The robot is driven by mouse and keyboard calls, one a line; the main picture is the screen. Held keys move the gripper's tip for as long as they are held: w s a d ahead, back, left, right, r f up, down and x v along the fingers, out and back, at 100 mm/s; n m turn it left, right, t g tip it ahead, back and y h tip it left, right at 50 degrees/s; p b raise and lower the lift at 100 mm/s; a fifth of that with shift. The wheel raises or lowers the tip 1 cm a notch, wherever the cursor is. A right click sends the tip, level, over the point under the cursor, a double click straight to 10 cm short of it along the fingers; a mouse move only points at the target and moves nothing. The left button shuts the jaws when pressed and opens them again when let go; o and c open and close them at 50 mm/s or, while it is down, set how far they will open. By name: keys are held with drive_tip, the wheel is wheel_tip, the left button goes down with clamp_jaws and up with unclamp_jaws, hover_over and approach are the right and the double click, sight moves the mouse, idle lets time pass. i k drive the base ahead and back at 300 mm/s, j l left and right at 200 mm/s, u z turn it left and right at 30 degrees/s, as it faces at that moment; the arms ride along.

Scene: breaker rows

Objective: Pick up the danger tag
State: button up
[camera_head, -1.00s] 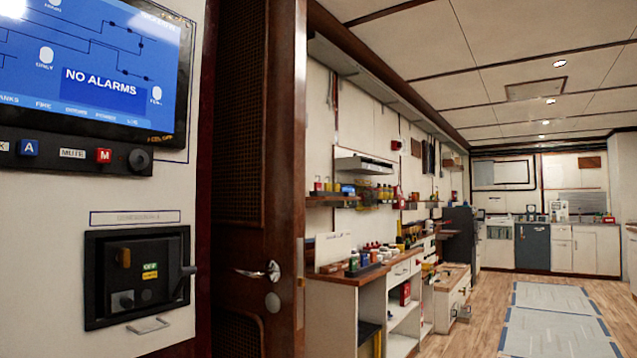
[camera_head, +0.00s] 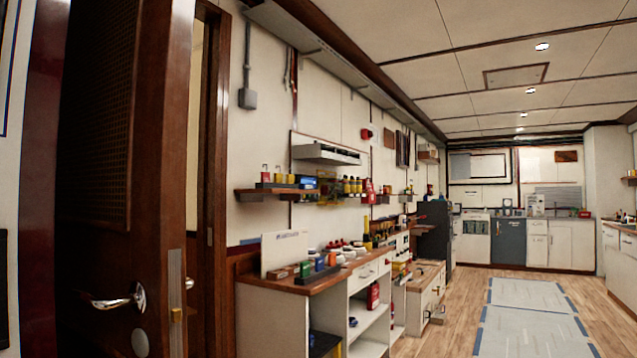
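I cannot make out a danger tag in this view. Small red and yellow items (camera_head: 284,174) stand on the wooden wall shelf (camera_head: 258,195), too small to identify. More small coloured items (camera_head: 318,264) and white-and-red containers (camera_head: 347,250) stand on the wooden-topped workbench (camera_head: 300,285) below. A white card or panel (camera_head: 284,254) stands at the bench's near end. My gripper is not in view.
A dark wooden door (camera_head: 108,180) with a metal handle (camera_head: 113,299) stands open at the left, close to me. Wood floor (camera_head: 450,335) and grey mats (camera_head: 530,325) lie clear at the right. Cabinets (camera_head: 570,245) line the far wall.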

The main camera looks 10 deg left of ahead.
sight(265, 177)
drive_tip(key=i+z, duration=0.15)
drive_tip(key=i, duration=1.35)
